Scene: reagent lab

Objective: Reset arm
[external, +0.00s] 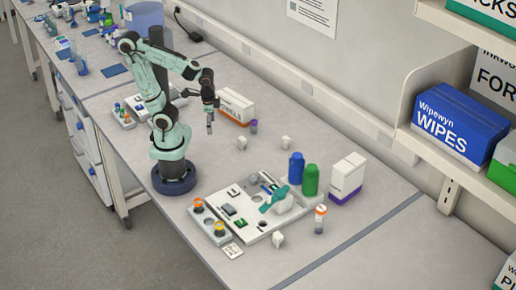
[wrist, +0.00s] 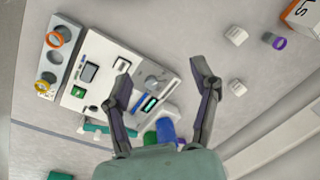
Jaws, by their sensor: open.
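My arm stands on its dark round base on the bench, raised and bent. My gripper (external: 210,124) hangs over the bench near a white and orange box (external: 236,106). In the wrist view my gripper (wrist: 164,72) is open, with its two dark fingers spread apart and nothing between them touching. The white instrument board (external: 250,208) lies in front of my base. It also shows below the fingers in the wrist view (wrist: 85,50).
A blue bottle (external: 296,168), a green bottle (external: 310,181) and a white and purple box (external: 346,178) stand beyond the board. Small white blocks (external: 286,142) are scattered. A shelf holds a wipes box (external: 454,124) at right.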

